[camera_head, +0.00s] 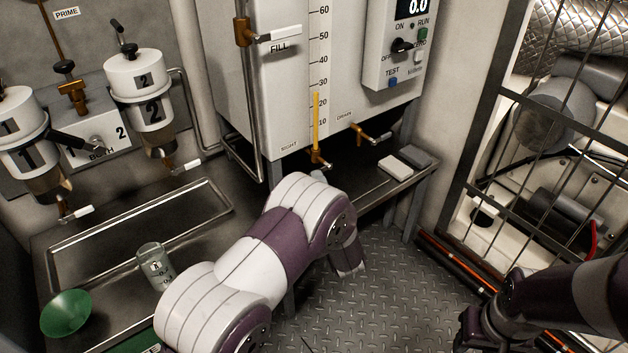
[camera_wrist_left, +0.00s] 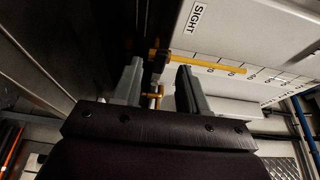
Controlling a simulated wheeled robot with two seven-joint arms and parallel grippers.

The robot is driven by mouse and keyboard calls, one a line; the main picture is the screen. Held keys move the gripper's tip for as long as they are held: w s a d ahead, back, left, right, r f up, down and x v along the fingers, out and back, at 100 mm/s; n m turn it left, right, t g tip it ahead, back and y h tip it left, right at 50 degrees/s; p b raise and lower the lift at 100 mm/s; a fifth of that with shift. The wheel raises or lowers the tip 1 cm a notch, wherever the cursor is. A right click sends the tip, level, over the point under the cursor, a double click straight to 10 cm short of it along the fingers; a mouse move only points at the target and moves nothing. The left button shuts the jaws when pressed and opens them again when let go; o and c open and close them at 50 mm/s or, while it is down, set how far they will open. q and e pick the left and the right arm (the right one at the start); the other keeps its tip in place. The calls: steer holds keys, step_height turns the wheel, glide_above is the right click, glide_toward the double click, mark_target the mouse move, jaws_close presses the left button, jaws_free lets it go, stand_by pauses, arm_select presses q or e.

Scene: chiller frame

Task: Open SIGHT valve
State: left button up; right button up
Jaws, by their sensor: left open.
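The SIGHT valve (camera_head: 318,158) is a small brass fitting at the foot of the yellow sight tube (camera_head: 316,120), under the white tank, near the SIGHT label (camera_head: 289,146). In the left wrist view the brass valve (camera_wrist_left: 158,62) shows beyond and between the fingertips, with the SIGHT label (camera_wrist_left: 200,16) to its upper right. My left gripper (camera_wrist_left: 158,82) is open, its two grey fingers apart and pointing at the valve; contact cannot be judged. In the head view my left arm mostly hides this gripper. My right gripper (camera_head: 475,330) is at the lower right, dark and partly cropped.
The FILL valve (camera_head: 262,37) is above. A control box (camera_head: 393,55) hangs on the tank. A bench (camera_head: 395,190), metal tray (camera_head: 225,205), glass jar (camera_head: 155,265) and green funnel (camera_head: 66,313) are around.

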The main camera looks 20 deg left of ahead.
arm_select(q)
steer(key=b+x, duration=0.1)
steer(key=x, duration=0.4)
jaws_close()
steer(key=w+d+f+n+g+y+b, duration=0.1)
steer(key=n+y+b, duration=0.3)
steer(key=n+b, duration=0.4)
steer(key=w+d+f+n+g+y+b, duration=0.1)
steer(key=w+d+f+n+y+b, duration=0.1)
steer(key=n+b, duration=0.6)
steer(key=w+f+n+y, duration=0.1)
steer(key=f+n+y, duration=0.1)
steer(key=n, duration=0.5)
steer(key=shift+d+n+y, duration=0.2)
steer(key=shift+n+y, duration=0.1)
steer(key=shift+y, duration=0.3)
steer(key=shift+r+b, duration=0.15)
steer(key=shift+b, duration=0.15)
steer(key=shift+r, duration=0.1)
